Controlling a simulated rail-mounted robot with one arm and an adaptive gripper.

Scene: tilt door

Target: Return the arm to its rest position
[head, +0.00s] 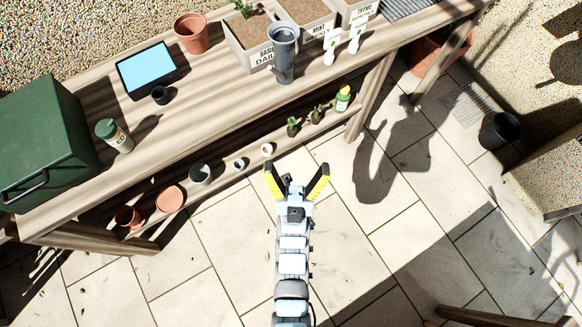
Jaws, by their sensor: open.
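My gripper (296,184) is open and empty in the middle of the head view, with its yellow-and-black fingers spread apart. My arm runs straight up from the bottom edge of the picture to it. The gripper shows over the paved floor, just in front of the bench's lower shelf, and no object shows between its fingers. A green box (45,140) with a dark handle stands at the left end of the wooden bench (215,90); its front looks closed.
On the bench are a tablet (147,68), a terracotta pot (191,33), a lidded jar (114,135), a grey watering vessel (283,52) and labelled planters (247,52). Small pots and seedlings line the lower shelf. A black bucket (499,131) stands right. The paved floor (185,270) around my arm is clear.

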